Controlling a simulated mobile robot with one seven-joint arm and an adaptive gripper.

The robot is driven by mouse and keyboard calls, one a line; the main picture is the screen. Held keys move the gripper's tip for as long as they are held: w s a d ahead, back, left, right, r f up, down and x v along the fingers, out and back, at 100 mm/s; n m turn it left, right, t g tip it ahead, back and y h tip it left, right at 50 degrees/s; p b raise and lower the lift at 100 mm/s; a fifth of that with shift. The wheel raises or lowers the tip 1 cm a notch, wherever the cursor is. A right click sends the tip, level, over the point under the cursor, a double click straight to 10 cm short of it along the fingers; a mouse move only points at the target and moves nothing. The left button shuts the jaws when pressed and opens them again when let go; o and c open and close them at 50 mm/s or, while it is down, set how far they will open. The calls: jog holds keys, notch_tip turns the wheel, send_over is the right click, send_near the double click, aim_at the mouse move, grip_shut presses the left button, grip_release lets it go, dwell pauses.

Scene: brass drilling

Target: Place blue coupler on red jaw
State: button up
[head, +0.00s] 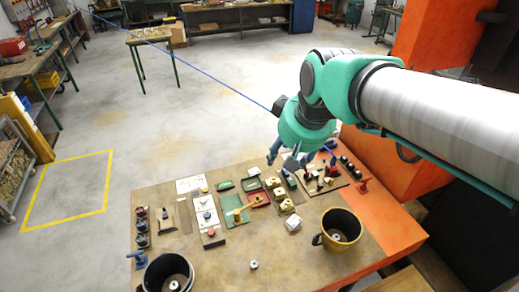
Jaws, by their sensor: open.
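My gripper (285,158) hangs over the back right part of the workbench (200,270), fingers pointing down and spread, with nothing visible between them. Small parts lie below and beside it. A blue part (137,254) sits at the bench's left edge; I cannot tell whether it is the blue coupler. A red part (363,185) stands at the right, and a smaller red piece (332,171) lies on a board right of my gripper. I cannot tell which red part is the red jaw. My gripper and wrist hide some of the bench behind them.
A yellow mug (341,230) stands at the right front and a dark cup (168,272) at the left front. A small metal part (253,265) lies between them. A green tray (235,211) and several small parts crowd the middle. An orange machine (425,60) stands right.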

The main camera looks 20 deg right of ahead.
jog(key=s+a+f, duration=0.2)
jog(key=s+a, duration=0.1)
jog(key=s, duration=0.8)
jog(key=shift+a+f+t, duration=0.2)
jog(key=shift+a+t, duration=0.1)
jog(key=shift+a, duration=0.05)
notch_tip(320, 180, down, 16)
jog(key=b, duration=1.5)
jog(key=shift+r+b, duration=0.2)
jog(key=shift+b, duration=0.15)
